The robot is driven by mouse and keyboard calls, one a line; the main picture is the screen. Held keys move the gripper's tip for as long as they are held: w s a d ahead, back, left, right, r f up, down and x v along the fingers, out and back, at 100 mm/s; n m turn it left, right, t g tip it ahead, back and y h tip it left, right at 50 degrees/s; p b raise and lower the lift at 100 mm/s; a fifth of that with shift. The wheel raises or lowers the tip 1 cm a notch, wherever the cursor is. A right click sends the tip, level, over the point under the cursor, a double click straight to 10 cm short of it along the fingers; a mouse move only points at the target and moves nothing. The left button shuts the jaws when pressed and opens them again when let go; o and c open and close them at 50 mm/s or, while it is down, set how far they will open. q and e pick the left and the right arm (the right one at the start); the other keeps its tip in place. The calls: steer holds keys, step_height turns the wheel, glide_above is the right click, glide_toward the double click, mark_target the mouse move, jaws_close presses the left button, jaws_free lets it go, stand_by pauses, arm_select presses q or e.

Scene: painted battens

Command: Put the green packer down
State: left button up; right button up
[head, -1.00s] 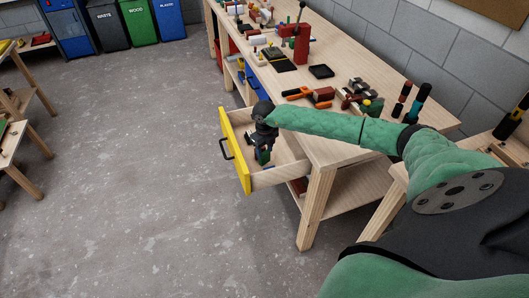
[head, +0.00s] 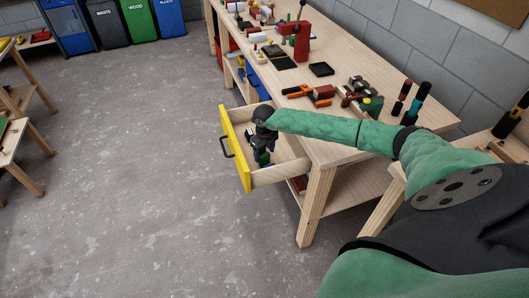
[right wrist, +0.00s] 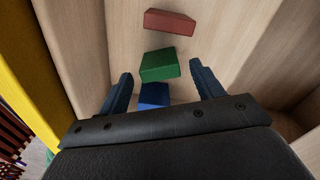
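The green packer (right wrist: 158,66) is a small green block lying on the floor of the open drawer (head: 283,173). In the right wrist view it lies between a red block (right wrist: 169,22) and a blue block (right wrist: 154,95). My right gripper (right wrist: 160,70) is inside the drawer, pointing down. Its two fingers are spread, with a gap on either side of the green packer, and seem not to touch it. In the head view my right wrist hides most of the blocks. My left gripper is not in view.
The drawer has a yellow front (head: 234,150) and wooden side walls close around my right gripper. The workbench top (head: 340,68) above carries tools, a red press (head: 301,42) and a small black tray (head: 321,69). The floor to the left is clear.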

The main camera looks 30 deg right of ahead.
mark_target(265, 155)
steer(key=shift+r, duration=0.15)
steer(key=shift+r, duration=0.1)
steer(key=shift+d+r, duration=0.1)
steer(key=shift+r, duration=0.25)
arm_select(q)
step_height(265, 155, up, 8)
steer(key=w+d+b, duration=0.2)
steer(key=b, duration=0.1)
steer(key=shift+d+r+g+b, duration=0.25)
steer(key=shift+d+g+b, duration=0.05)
steer(key=shift+b, duration=0.1)
arm_select(e)
step_height(265, 155, up, 11)
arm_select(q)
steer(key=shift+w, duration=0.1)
